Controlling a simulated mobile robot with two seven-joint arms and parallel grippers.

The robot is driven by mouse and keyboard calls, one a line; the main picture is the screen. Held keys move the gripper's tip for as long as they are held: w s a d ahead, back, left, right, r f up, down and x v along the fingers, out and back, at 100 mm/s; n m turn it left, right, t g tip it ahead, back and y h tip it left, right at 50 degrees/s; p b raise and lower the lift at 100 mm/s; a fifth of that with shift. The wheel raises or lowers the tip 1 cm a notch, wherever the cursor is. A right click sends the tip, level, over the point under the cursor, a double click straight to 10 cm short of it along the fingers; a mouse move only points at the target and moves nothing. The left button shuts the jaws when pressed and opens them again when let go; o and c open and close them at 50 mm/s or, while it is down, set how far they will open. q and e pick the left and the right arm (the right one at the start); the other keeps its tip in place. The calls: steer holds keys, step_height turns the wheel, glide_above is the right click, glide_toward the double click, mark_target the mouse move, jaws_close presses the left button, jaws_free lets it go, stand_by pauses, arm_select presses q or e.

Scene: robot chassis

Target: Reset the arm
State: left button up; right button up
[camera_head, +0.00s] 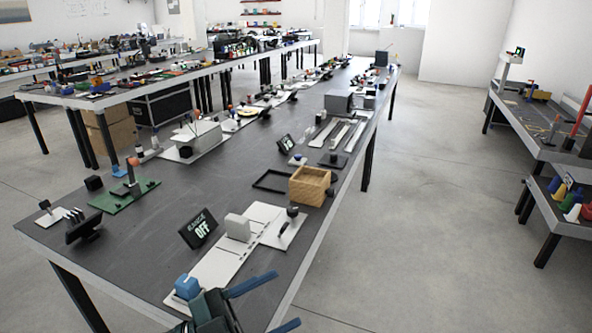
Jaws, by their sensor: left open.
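My left gripper (287,298) shows at the bottom of the head view, low at the near end of the long dark table (140,235). Its two blue fingers point right and stand wide apart. Nothing shows between them. The dark gripper body partly covers the near end of a white board (215,268). A blue block (187,287) on that board shows just left of the gripper body; I cannot tell whether they touch. My right gripper is not in view.
A black sign reading "OFF" (198,229), a grey block (237,227) and a wooden box (310,186) stand farther along the table. A green board (125,196) lies at left. Other cluttered tables stand behind and at right. The floor (430,220) right of the table is clear.

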arm_select(q)
steer(key=a+f+n+t+y, duration=0.8)
steer(key=a+f+n+y, duration=0.1)
steer(key=f+n+y, duration=0.5)
steer(key=s+a+f+n+g+y, duration=0.1)
steer(key=s+f+n+g+y, duration=0.1)
steer(key=s+f+g, duration=0.3)
steer(key=s+f+n+p, duration=0.1)
steer(key=s+f, duration=0.2)
steer(key=f, duration=0.2)
steer(key=shift+a+y, duration=0.3)
steer(key=shift+y, duration=0.1)
steer(key=shift+s, duration=0.1)
